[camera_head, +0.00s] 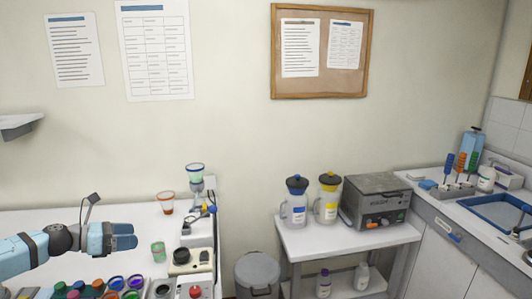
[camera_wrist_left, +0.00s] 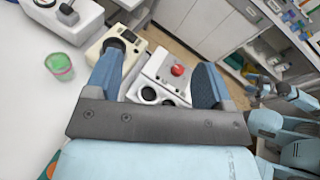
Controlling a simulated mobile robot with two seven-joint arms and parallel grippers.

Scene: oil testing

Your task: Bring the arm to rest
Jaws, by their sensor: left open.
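My left gripper (camera_head: 122,238) is light blue with dark blue fingers and reaches in from the left over the white table (camera_head: 60,220). In the left wrist view its two fingers (camera_wrist_left: 165,80) stand wide apart with nothing between them in their grasp. Beyond the fingers lie a white device with a red button (camera_wrist_left: 177,70) and a cream device with a dark round top (camera_wrist_left: 120,42).
A green cup (camera_head: 158,251) and a red-brown cup (camera_head: 166,202) stand on the table near my left gripper. Several coloured containers (camera_head: 115,284) sit at the front. A grey bin (camera_head: 257,273) stands right of the table. A side table (camera_head: 340,236) holds two jugs and a grey machine.

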